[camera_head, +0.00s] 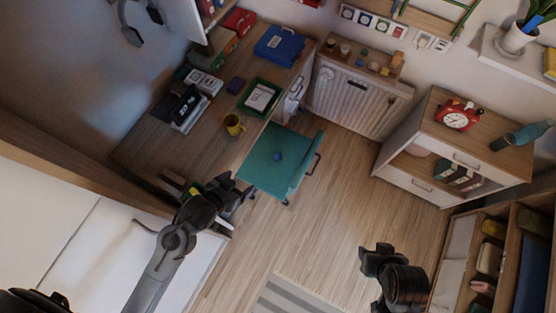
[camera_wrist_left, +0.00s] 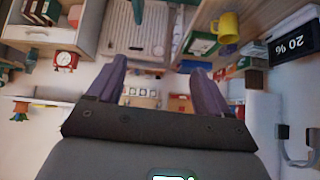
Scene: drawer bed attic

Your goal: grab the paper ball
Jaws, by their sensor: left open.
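I cannot make out a white paper ball for certain in either view. My left gripper (camera_head: 238,189) is in front of the chair's lower left side in the head view. In the left wrist view its two fingers (camera_wrist_left: 160,76) stand wide apart with nothing between them. My right gripper (camera_head: 372,258) is low on the right over the floor; its fingers are too dark to read.
The desk (camera_head: 150,150) bears a yellow mug (camera_head: 233,125), a green tray (camera_head: 244,103) and a blue case (camera_head: 278,46). A cabinet (camera_head: 400,140) with a red clock (camera_head: 457,115) stands on the right. The wooden floor (camera_head: 330,215) between is clear.

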